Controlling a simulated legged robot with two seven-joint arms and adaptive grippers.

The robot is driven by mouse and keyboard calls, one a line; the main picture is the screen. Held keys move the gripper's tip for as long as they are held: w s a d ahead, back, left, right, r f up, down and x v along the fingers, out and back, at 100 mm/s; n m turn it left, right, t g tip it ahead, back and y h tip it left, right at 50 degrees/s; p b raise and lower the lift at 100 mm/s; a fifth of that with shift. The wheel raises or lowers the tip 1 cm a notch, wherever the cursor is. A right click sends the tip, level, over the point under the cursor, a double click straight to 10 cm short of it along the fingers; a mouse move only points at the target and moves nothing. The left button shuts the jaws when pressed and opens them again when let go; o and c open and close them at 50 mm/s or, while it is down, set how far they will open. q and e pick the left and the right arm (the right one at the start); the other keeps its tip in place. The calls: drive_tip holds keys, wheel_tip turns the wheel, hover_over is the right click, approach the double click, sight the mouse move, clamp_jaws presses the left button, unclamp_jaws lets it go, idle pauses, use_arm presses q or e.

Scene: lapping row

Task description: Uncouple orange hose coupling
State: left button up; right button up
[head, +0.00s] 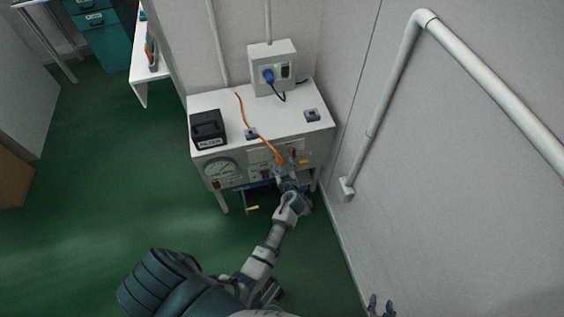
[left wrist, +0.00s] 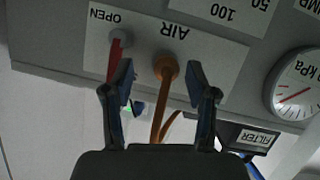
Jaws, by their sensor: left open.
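The orange hose coupling (left wrist: 166,68) sits on the panel at the AIR label in the left wrist view, with the orange hose (left wrist: 157,122) attached. My left gripper (left wrist: 160,84) is open, one finger on each side of the coupling, with gaps visible between. In the head view my left gripper (head: 281,174) is at the cabinet front, where it largely hides the coupling. The hose (head: 262,137) runs over the cabinet top to it. My right gripper (head: 381,306) shows at the bottom edge, its fingers apart, away from the cabinet.
A red lever (left wrist: 115,58) by the OPEN label is close beside one finger. A pressure gauge (left wrist: 297,88) is on the same panel. A black FILTER box (head: 208,129) stands on the white cabinet (head: 290,128). A wall with a pipe (head: 382,105) is to the right.

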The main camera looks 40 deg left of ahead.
use_arm(q)
drive_tip(key=shift+a+f, duration=0.1)
drive_tip(key=shift+a, duration=0.3)
drive_tip(key=shift+a+f, duration=0.1)
drive_tip(key=shift+a, duration=0.1)
drive_tip(key=shift+c, duration=0.7)
drive_tip(key=shift+a+f, duration=0.1)
drive_tip(key=shift+a, duration=0.1)
drive_tip(key=c, duration=0.8)
drive_tip(key=shift+d, duration=0.1)
clamp_jaws()
drive_tip(key=shift+s+d+r, duration=0.15)
drive_tip(key=shift+d+r, duration=0.05)
drive_tip(key=shift+d, duration=0.3)
use_arm(e)
drive_tip(key=shift+a, duration=0.35)
use_arm(q)
drive_tip(key=shift+s+d+f, duration=0.1)
drive_tip(key=shift+s+d, duration=0.05)
drive_tip(key=shift+s, duration=0.2)
use_arm(e)
drive_tip(key=shift+a, duration=0.25)
use_arm(q)
drive_tip(key=shift+s+d, duration=0.45)
drive_tip(key=shift+d, duration=0.2)
use_arm(e)
drive_tip(key=shift+d+f, duration=0.1)
drive_tip(key=shift+f, duration=0.05)
